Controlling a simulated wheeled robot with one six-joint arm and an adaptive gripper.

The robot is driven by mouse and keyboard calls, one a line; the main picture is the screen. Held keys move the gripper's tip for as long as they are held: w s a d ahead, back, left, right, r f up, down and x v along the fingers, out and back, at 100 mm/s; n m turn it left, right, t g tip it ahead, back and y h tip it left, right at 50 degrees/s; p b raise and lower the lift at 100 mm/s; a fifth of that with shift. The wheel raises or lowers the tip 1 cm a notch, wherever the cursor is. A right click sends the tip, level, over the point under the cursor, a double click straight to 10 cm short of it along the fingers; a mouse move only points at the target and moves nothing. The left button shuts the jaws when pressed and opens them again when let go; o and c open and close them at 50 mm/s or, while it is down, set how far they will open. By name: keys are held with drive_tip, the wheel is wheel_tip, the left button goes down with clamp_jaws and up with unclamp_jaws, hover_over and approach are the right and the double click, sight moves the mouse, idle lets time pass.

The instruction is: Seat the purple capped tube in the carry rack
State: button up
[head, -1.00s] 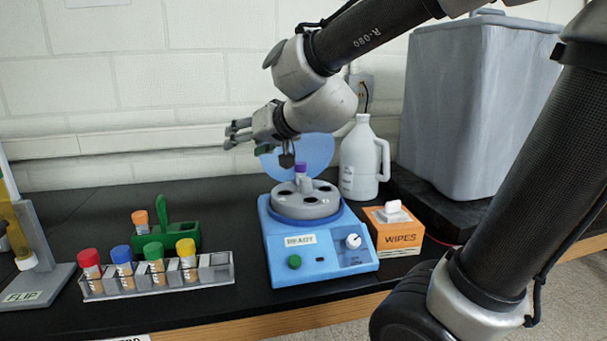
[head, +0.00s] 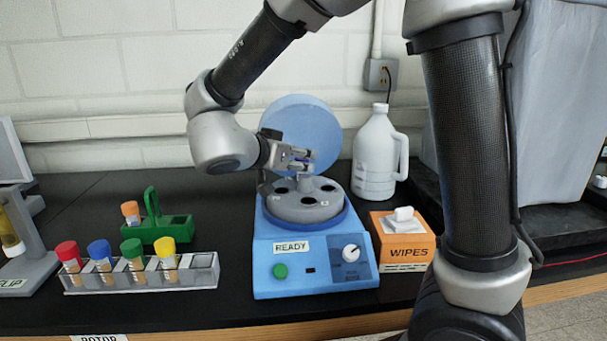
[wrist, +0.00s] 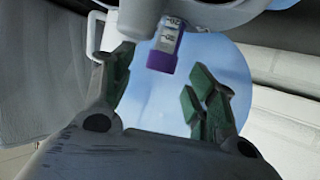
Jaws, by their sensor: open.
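The purple capped tube (wrist: 163,55) stands in the rotor of the blue centrifuge (head: 315,265). In the head view my gripper hides it. My gripper (head: 309,160) is held level just above the rotor, pointing right. In the wrist view my gripper (wrist: 162,72) is open, with one green-padded finger on each side of the purple cap and gaps between. The green carry rack (head: 180,226), with an upright handle, stands left of the centrifuge. An orange-capped tube (head: 131,212) is at its left end.
A grey rack (head: 205,272) with red, blue, green and yellow capped tubes stands in front of the carry rack. The centrifuge's blue lid (head: 300,115) stands open behind my gripper. A wipes box (head: 403,250) and a white jug (head: 377,160) are at the right.

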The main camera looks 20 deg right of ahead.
sight(302, 159)
drive_tip(key=x, duration=0.3)
drive_tip(key=shift+w+d+f, duration=0.2)
drive_tip(key=shift+w+d, duration=0.05)
drive_tip(key=shift+c, duration=0.2)
drive_tip(key=c, duration=0.9)
drive_tip(key=shift+r, duration=0.1)
